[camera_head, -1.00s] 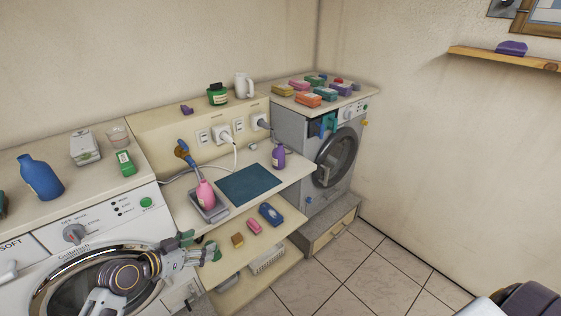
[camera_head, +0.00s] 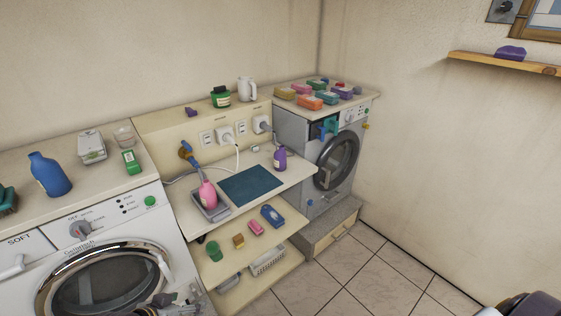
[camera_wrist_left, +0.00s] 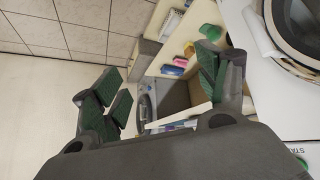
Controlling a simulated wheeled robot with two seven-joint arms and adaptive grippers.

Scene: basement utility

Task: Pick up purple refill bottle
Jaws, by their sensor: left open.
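The purple refill bottle (camera_head: 280,158) stands upright on the white worktop, to the right of the dark blue mat (camera_head: 250,185), with a pale label on its front. My left gripper (camera_head: 186,301) is at the bottom edge of the head view, in front of the left washing machine, low and well apart from the bottle. In the left wrist view its green-padded fingers (camera_wrist_left: 163,88) are spread, with nothing between them.
A pink bottle (camera_head: 208,195) stands in a grey tray left of the mat. The lower shelf holds a green cup (camera_head: 214,251), a sponge, a pink block and a blue item (camera_head: 272,215). Sockets (camera_head: 225,135) with plugs and cables are behind. Tiled floor (camera_head: 375,275) is clear.

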